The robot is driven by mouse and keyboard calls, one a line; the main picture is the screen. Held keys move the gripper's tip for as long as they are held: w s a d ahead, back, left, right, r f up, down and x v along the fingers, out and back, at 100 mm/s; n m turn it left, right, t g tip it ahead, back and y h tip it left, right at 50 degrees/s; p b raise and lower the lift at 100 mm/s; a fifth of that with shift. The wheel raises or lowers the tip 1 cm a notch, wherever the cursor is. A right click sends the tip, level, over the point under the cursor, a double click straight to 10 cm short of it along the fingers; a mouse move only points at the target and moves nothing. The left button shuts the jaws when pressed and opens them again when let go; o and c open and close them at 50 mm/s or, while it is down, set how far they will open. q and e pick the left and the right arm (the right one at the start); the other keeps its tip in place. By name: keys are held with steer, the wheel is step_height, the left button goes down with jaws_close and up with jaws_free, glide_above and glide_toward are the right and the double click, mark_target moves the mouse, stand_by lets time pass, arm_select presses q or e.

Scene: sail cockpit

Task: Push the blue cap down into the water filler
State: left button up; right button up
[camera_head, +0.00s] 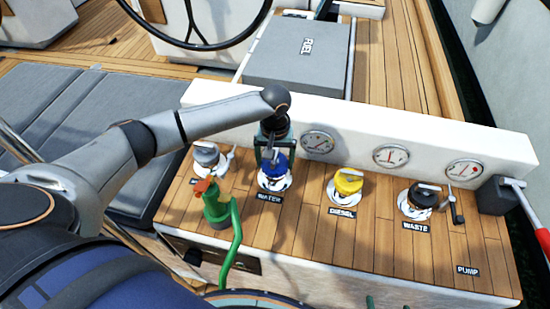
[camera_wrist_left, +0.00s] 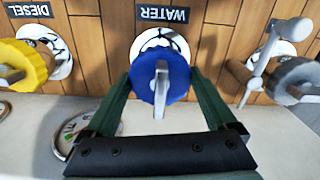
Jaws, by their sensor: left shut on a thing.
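The blue cap (camera_head: 273,166) is at the water filler (camera_head: 275,185), above the WATER label on the wooden deck panel. In the left wrist view the blue cap (camera_wrist_left: 161,72) has a grey bar handle across it, and the white filler ring (camera_wrist_left: 160,40) shows behind it. My left gripper (camera_head: 272,150) comes down from above with its fingers on either side of the cap, shut on it. In the left wrist view the left gripper (camera_wrist_left: 160,88) has dark green fingers at both sides of the cap. How deep the cap sits in the filler is hidden. My right gripper is not in view.
A yellow diesel cap (camera_head: 348,182) and a black waste cap (camera_head: 424,195) stand to the right. A grey cap (camera_head: 207,155) and a green hose nozzle (camera_head: 215,205) are at the left. Gauges (camera_head: 391,156) line the white wall behind.

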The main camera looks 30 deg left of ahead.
arm_select(q)
steer(key=shift+f, duration=0.55)
steer(key=o, duration=1.2)
step_height(320, 180, up, 3)
steer(key=p, duration=0.3)
step_height(320, 180, up, 3)
steer(key=shift+f+p, duration=0.2)
steer(key=shift+p, duration=1.05)
steer(key=shift+r, duration=2.7)
